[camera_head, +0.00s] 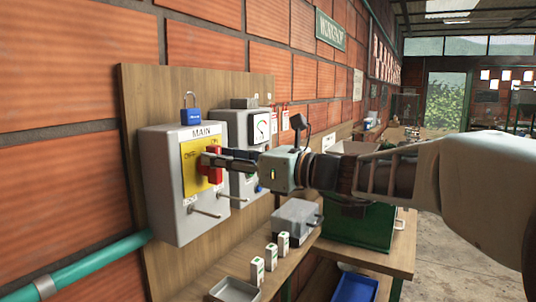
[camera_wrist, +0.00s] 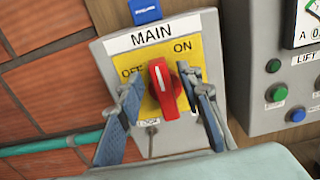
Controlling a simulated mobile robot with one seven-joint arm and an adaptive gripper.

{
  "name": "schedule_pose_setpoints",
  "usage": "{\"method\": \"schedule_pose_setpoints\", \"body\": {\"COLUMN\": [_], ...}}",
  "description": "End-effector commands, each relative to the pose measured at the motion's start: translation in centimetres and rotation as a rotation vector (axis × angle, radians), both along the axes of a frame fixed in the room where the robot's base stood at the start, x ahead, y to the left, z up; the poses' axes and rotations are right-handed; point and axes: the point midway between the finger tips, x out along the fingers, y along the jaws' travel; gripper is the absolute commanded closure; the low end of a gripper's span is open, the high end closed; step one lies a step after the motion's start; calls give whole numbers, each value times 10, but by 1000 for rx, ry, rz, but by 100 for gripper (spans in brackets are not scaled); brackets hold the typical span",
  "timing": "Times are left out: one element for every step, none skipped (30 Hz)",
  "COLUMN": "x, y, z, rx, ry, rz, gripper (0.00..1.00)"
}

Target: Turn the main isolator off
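The main isolator is a grey box (camera_head: 165,190) labelled MAIN, mounted on a wooden board. Its red rotary handle (camera_wrist: 166,92) sits on a yellow plate (camera_wrist: 203,75) marked OFF at left and ON at right. The handle lies roughly along the box's upright line, its white mark pointing between OFF and ON. My gripper (camera_wrist: 162,80) is open, with one finger on each side of the handle. A gap shows on the left; the right finger is close, and contact cannot be told. In the head view the fingers reach the red handle (camera_head: 212,175), partly hiding it.
A blue padlock (camera_head: 190,112) sits on top of the isolator box. A second grey box, marked LIFT (camera_wrist: 275,75), with buttons stands close on the right. A metal rod (camera_head: 206,211) sticks out below the handle. A bench (camera_head: 318,252) with small boxes is below.

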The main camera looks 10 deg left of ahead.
Motion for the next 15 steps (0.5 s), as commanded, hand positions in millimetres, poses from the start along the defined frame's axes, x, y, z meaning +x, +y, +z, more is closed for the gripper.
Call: {"method": "schedule_pose_setpoints", "body": {"x": [2, 4, 5, 6, 7, 8, 8, 8, 9, 9, 9, 9, 9, 9, 9], "y": [7, 9, 13, 15, 16, 18, 19, 19, 20, 20, 20, 19, 19, 19, 19], "z": [0, 0, 0, 0, 0, 0, 0, 0, 0, 0, 0, 0, 0, 0, 0], "rx": [0, -1, -1, -1, 0, -1, -2, -2, -2, -2, -2, -2, -2, -2, -2], "ry": [0, 0, 0, -1, -1, -1, -1, -1, -1, -1, -1, -1, -1, -1, -1], "rz": [2, 1, 1, 1, 1, 0, 0, -1, -1, -1, -1, -1, -1, -1, -1], "gripper": [67, 67, 67, 67, 67, 67, 67, 67, 67, 67, 67, 67, 67, 67, 67]}}
